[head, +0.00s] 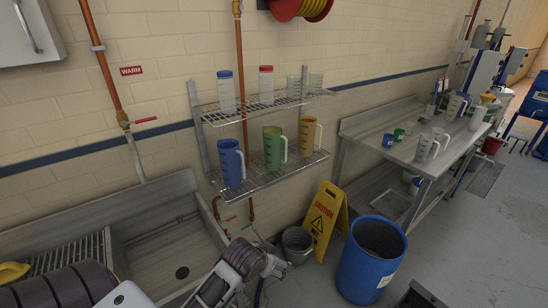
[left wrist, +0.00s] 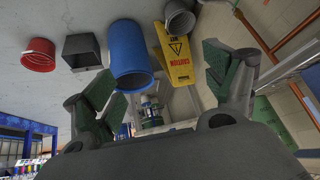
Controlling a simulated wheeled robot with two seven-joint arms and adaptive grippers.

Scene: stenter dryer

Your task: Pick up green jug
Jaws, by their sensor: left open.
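The green jug (head: 273,147) stands upright on the lower wire shelf (head: 270,177) in the head view, handle to the right. A blue jug (head: 231,163) stands to its left and an orange jug (head: 307,135) to its right. My left gripper (head: 274,264) is below the shelf, apart from the jug, above the floor near the grey bucket. In the left wrist view my left gripper (left wrist: 160,78) is open, its two green-padded fingers spread with nothing between them. My right gripper is not in view.
The upper shelf (head: 255,107) holds bottles and clear beakers. A sink (head: 170,250) is at left. A bucket (head: 298,244), yellow caution sign (head: 325,220) and blue barrel (head: 370,262) stand on the floor. A steel bench (head: 400,143) with jugs is at right. Pipes run up the wall.

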